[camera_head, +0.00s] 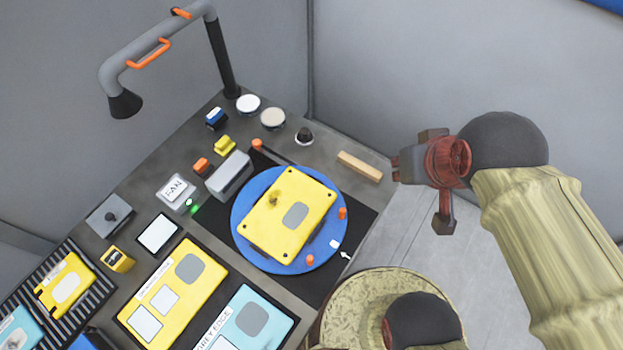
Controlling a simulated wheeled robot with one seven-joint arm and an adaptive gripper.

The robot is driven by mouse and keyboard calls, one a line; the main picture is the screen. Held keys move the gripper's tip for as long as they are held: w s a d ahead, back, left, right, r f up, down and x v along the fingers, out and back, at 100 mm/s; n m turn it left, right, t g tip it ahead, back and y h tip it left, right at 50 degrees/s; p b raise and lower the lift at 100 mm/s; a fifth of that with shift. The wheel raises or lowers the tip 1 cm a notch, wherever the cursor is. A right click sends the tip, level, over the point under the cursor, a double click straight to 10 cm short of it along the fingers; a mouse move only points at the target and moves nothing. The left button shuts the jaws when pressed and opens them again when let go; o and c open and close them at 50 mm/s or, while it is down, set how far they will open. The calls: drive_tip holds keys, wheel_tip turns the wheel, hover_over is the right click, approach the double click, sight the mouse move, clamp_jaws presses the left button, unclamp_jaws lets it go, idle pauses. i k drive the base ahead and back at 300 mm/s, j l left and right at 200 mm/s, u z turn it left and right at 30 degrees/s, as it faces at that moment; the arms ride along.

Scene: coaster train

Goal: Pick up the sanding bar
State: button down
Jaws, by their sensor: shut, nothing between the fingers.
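A tan, wood-coloured bar (360,166), which looks like the sanding bar, lies flat near the right edge of the dark grey bench (330,151). My gripper (397,169) is just right of the bar's right end, over or beyond the bench edge. It is shut and empty, with its fingers pointing left toward the bar. A small gap shows between them in the picture; the height of my gripper above the bench is hard to tell.
A blue turntable (240,222) carries a yellow plate (265,222) with orange pegs around it. A black knob (304,136), a grey block (229,174) and round pads (272,118) stand behind. A grey lamp arm (120,75) rises at the back left.

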sight(369, 173)
drive_tip(key=i+l, duration=0.15)
drive_tip(key=l, duration=0.25)
drive_tip(key=i+l, duration=0.15)
drive_tip(key=l, duration=0.25)
drive_tip(key=i+l, duration=0.15)
drive_tip(key=l, duration=0.25)
drive_tip(key=u, duration=0.05)
